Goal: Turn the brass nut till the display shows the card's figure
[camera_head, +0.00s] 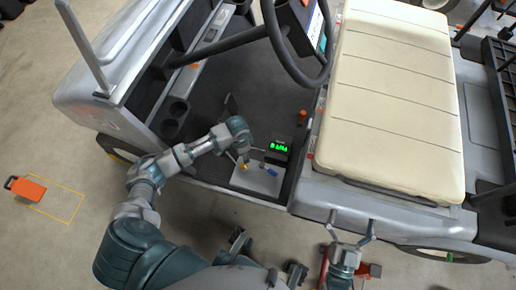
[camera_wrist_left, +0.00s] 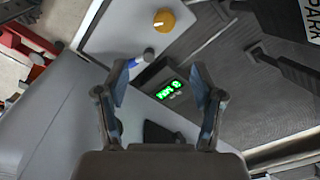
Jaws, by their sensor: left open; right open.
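The brass nut (camera_head: 244,166) sits on a pale plate (camera_head: 250,181) on the cart floor; in the left wrist view it is a round yellow knob (camera_wrist_left: 174,18) near the top. A blue-tipped piece (camera_head: 272,172) lies beside it. The black display (camera_head: 280,147) shows green figures too blurred to read; the left wrist view shows it (camera_wrist_left: 170,90) too. My left gripper (camera_wrist_left: 162,82) is open and empty, its fingers either side of the display in that view, apart from the nut. My right gripper (camera_head: 350,228) is open and empty near the seat base. I cannot make out the card.
The steering wheel (camera_head: 290,45) and cream seat (camera_head: 390,90) stand behind and right of the plate. An orange box (camera_head: 28,189) lies on the floor at left. Red items (camera_head: 368,270) lie at the bottom. The dark footwell floor (camera_head: 255,100) is mostly clear.

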